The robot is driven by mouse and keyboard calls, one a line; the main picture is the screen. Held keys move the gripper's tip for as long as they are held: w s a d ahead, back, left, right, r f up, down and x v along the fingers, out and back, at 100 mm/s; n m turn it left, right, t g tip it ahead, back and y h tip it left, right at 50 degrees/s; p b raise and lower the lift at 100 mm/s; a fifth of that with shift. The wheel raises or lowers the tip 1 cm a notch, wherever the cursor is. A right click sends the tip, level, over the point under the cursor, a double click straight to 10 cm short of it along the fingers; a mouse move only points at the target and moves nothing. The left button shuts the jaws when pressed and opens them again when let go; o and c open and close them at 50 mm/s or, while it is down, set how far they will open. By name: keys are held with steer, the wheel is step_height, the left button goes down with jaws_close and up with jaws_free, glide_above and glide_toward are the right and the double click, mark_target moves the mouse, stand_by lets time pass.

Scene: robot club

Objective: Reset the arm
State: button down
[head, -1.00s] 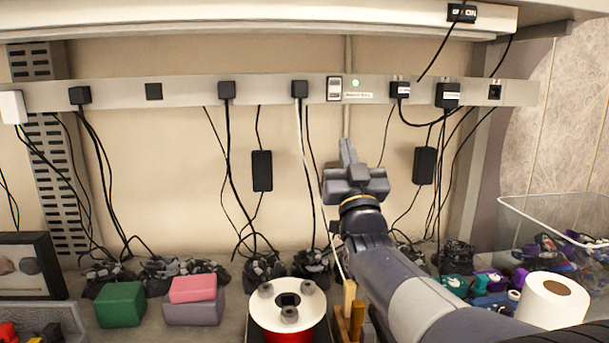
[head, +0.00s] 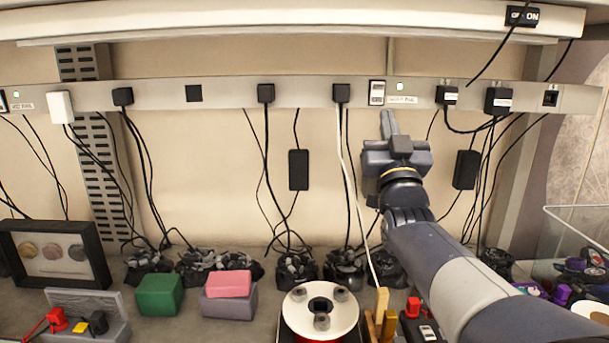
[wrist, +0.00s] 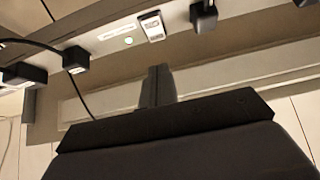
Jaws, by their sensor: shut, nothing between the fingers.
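My gripper (head: 388,124) is raised in front of the back wall, just below the outlet strip (head: 222,95). Its fingers are together and hold nothing. In the wrist view the closed gripper (wrist: 158,84) points up toward the strip, below a white rocker switch (wrist: 152,25) and a small green light (wrist: 128,40). My arm reaches in from the lower right. I cannot tell how far the fingertips are from the wall.
Plugs and hanging cables line the strip. On the bench stand a green block (head: 160,294), a pink block (head: 229,284), a white-topped spool (head: 320,311), a framed display (head: 57,253) and, at right, a clear bin (head: 580,228). Black bundles line the wall.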

steer(key=shift+b+v, duration=0.3)
steer(key=shift+v, duration=1.15)
steer(key=shift+w, duration=0.1)
